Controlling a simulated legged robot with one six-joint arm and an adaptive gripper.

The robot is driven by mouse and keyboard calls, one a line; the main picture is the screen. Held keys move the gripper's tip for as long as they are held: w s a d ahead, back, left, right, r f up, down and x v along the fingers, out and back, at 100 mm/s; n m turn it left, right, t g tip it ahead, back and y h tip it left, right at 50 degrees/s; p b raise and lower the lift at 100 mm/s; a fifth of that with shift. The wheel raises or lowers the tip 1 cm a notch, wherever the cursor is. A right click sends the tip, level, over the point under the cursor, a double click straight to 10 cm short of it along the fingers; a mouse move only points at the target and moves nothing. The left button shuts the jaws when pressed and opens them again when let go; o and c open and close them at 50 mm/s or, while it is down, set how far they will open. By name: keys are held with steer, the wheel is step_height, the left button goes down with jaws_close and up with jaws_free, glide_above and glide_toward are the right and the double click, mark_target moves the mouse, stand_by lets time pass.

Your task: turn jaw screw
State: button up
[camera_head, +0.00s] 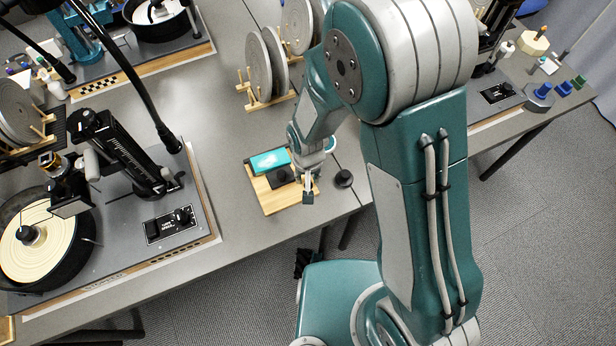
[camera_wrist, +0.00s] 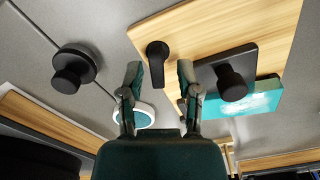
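A small black handle (camera_wrist: 158,62), probably the jaw screw, stands on a light wooden board (camera_wrist: 215,22) in the wrist view. My gripper (camera_wrist: 160,74) is open, with one finger on each side of the handle's lower end. Gaps show at both sides, so it does not hold it. In the head view my gripper (camera_head: 308,196) is over the right part of the board (camera_head: 276,204), and hides the handle. A black block with a round knob (camera_wrist: 231,82) sits on the board beside a teal box (camera_wrist: 262,98).
A black round knob on a base (camera_wrist: 74,68) stands on the table apart from the board. A white-rimmed round thing (camera_wrist: 146,115) is partly behind my left finger. Upright grey discs on a wooden rack (camera_head: 260,66) stand behind. A lap machine (camera_head: 130,180) is at left.

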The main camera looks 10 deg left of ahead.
stand_by(0.3)
step_height(320, 180, up, 12)
stand_by(0.5)
steer(key=shift+f, duration=0.1)
steer(key=s+d+r+m+t, duration=0.1)
steer(key=d+r+t, duration=0.2)
steer(key=d+r, duration=0.95)
steer(key=s+d+r+m+t, duration=0.1)
steer(key=s+d+r+t, duration=0.1)
steer(key=s+d+r, duration=0.5)
steer(key=shift+s+d+r, duration=0.3)
steer(key=shift+s+d, duration=0.1)
steer(key=shift+d, duration=0.1)
